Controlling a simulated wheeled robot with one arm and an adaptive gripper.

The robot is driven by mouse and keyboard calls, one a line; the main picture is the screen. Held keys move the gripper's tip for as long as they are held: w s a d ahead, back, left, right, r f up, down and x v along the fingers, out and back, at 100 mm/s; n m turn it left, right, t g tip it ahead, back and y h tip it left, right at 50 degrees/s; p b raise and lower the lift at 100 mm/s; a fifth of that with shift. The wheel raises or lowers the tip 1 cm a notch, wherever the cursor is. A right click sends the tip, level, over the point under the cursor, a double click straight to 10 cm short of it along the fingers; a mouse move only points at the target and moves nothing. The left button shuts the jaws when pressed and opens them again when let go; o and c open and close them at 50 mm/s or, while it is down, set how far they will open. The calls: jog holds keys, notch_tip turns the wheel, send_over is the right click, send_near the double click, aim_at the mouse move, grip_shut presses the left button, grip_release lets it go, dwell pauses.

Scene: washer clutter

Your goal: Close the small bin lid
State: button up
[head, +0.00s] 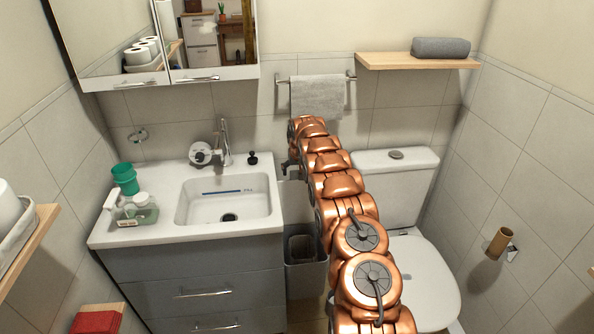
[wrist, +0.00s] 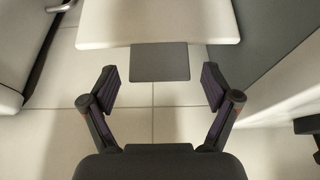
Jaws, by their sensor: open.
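The small bin (head: 304,281) is a grey box on the floor between the vanity and the toilet. Its top is open and its dark inside shows; my arm covers its right side. A pale upright panel (head: 291,208) behind the opening looks like its raised lid. In the wrist view, a pale flat panel (wrist: 160,22) with a grey tab (wrist: 159,62) lies just beyond the fingertips; it seems to be part of the bin. My gripper (wrist: 160,88) is open and empty, with no visible contact. In the head view, only a small dark part of it shows at the arm's far end.
The vanity (head: 190,275) with its sink stands close on the bin's left, and the toilet (head: 425,280) on its right. A towel (head: 317,97) hangs on the wall behind. Bare floor tiles (wrist: 160,125) show between the fingers.

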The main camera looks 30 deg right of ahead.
jog(key=shift+f, duration=0.2)
jog(key=shift+c, duration=0.2)
grip_shut()
dwell(0.5)
